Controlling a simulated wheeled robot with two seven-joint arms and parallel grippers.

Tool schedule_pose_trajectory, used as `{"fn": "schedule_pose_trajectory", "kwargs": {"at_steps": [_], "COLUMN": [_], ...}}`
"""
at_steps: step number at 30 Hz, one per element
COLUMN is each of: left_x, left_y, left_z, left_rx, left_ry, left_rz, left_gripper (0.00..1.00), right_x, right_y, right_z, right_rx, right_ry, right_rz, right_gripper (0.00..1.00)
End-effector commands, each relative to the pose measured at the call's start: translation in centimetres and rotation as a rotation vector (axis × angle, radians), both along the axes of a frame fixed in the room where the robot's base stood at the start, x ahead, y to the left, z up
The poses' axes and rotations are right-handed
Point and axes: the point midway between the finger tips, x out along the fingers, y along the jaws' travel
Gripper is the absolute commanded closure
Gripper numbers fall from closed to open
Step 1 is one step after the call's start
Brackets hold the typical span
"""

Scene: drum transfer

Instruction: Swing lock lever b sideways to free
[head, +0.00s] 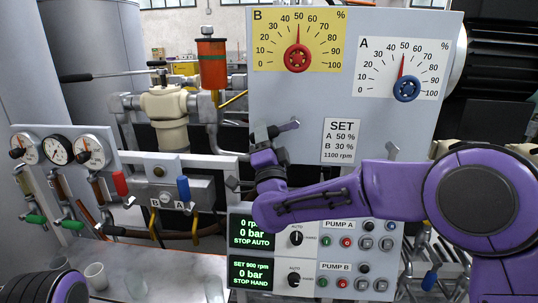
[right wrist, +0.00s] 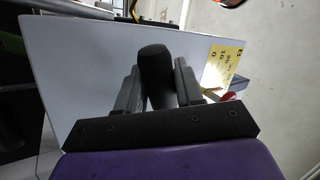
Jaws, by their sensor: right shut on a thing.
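Lock lever b is a dark grip between the jaws in the right wrist view (right wrist: 155,72). In the head view, a short dark bar, likely part of this lever (head: 287,127), shows on the grey panel (head: 350,120) below the yellow B dial (head: 298,40). My right gripper (head: 268,153) reaches in from the right and is shut on the lever's grip, with a finger on each side. The lever's pivot is hard to make out behind the gripper. My left gripper is out of view; only part of my left arm shows at bottom left.
The white A dial (head: 402,68) and SET label (head: 341,141) are on the panel. Pump displays (head: 251,232) and buttons are below. Gauges (head: 58,149) and a red-and-blue-handled valve block (head: 158,190) stand left.

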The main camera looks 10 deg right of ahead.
Motion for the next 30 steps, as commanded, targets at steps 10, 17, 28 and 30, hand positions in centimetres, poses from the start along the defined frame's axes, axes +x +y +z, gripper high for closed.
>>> {"fn": "schedule_pose_trajectory", "kwargs": {"at_steps": [10,17,28,30], "left_x": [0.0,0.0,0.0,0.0], "left_y": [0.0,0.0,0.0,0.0], "left_z": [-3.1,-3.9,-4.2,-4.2], "left_rx": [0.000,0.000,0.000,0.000], "left_ry": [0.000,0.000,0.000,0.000], "left_rz": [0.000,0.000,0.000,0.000], "left_gripper": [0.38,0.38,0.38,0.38], "right_x": [0.1,0.1,0.0,0.0], "right_y": [0.5,0.6,0.6,0.6], "right_z": [1.6,2.5,3.0,3.1], "right_rx": [0.253,0.346,0.392,0.392], "right_ry": [-0.072,-0.098,-0.111,-0.112], "right_rz": [0.002,0.002,0.001,0.001], "right_gripper": [1.00,1.00,1.00,1.00]}}
